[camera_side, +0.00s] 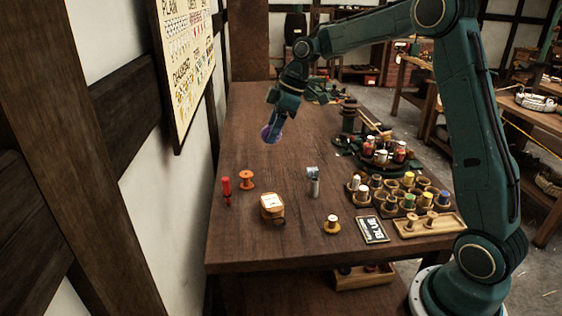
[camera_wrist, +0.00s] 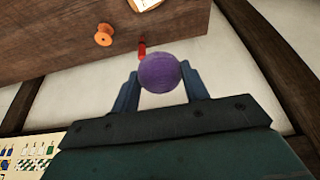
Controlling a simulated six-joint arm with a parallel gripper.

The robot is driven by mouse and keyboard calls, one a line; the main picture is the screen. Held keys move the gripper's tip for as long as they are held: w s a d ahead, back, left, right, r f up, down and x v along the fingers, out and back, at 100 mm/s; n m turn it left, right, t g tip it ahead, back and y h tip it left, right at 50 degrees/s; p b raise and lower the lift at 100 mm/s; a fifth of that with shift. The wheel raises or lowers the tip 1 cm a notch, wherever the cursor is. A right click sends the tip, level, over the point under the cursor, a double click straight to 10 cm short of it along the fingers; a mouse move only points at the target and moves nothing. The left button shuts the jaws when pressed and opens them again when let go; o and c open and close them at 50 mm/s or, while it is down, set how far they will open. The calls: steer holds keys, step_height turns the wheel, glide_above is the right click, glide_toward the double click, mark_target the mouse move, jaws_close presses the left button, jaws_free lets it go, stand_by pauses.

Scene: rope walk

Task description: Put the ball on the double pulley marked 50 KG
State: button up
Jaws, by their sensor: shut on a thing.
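A purple ball (camera_side: 271,134) is in my gripper (camera_side: 275,122), held in the air above the left part of the wooden table. In the wrist view the ball (camera_wrist: 160,74) sits between both fingers of my gripper (camera_wrist: 160,80), which is shut on it. A wooden block with a pale label (camera_side: 271,208), which looks like the double pulley, stands on the table nearer the front, below and apart from the ball. The label's writing is too small to read. Only the block's edge (camera_wrist: 146,4) shows at the top of the wrist view.
A red tool (camera_side: 227,190) and an orange spool (camera_side: 246,179) stand left of the block. Several pots crowd the right. The wall board (camera_side: 183,65) is close on the left.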

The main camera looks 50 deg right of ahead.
steer(key=shift+s+a+r, duration=0.15)
steer(key=shift+s+a, duration=0.15)
glide_above(269, 206)
steer(key=s+d, duration=0.1)
steer(key=f, duration=1.5)
steer(key=shift+s+d+f, duration=0.1)
steer(key=shift+d+f, duration=0.1)
steer(key=shift+f, duration=0.2)
steer(key=shift+f, duration=0.1)
steer(key=shift+f, duration=2.05)
steer(key=shift+f, duration=0.1)
steer(key=o, duration=1)
